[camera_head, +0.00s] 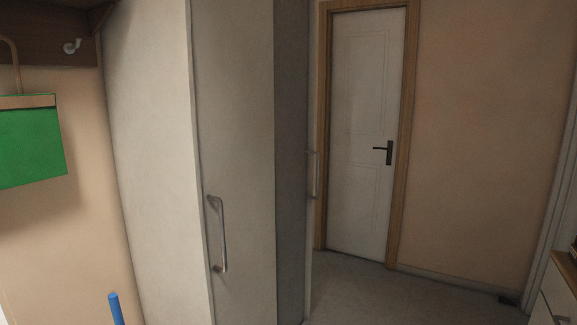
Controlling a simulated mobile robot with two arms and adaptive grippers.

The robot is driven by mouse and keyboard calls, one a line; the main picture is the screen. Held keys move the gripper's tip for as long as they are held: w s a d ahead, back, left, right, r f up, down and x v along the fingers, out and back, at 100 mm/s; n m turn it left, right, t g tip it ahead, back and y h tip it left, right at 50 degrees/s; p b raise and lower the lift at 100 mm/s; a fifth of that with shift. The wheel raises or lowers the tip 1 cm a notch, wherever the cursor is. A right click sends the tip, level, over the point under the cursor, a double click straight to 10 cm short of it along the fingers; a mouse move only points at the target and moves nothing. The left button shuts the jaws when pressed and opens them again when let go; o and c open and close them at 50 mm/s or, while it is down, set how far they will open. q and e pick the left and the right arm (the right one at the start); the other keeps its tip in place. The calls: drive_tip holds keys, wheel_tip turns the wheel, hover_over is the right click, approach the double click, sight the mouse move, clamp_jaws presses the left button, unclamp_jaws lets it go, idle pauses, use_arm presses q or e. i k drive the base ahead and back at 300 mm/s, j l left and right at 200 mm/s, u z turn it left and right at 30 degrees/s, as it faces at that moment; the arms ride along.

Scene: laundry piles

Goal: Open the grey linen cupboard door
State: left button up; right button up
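The grey linen cupboard (150,150) stands tall left of the middle, its pale side panel facing me. A grey door panel (238,120) has a vertical metal bar handle (218,235) near its left edge. To its right is a darker, narrow grey panel (291,150) with a light edge. A second bar handle (315,175) sticks out past that edge. I cannot tell whether the darker panel is a door standing open. The cupboard's bottom and inside are not visible. Neither of my grippers is in view.
A white room door (362,130) in a wooden frame is shut behind, with a black lever handle. A blue rod end (116,308) shows at bottom left. A drawer unit (560,295) stands lower right. Tiled floor (390,300) is clear.

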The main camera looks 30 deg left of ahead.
sight(291, 17)
drive_tip(key=i+u, duration=0.1)
drive_tip(key=u, duration=0.35)
drive_tip(key=i+u, duration=0.25)
drive_tip(key=i, duration=0.25)
drive_tip(key=i+l+u, duration=0.2)
drive_tip(key=i, duration=0.25)
drive_tip(key=i+l+u, duration=0.25)
drive_tip(key=i, duration=0.25)
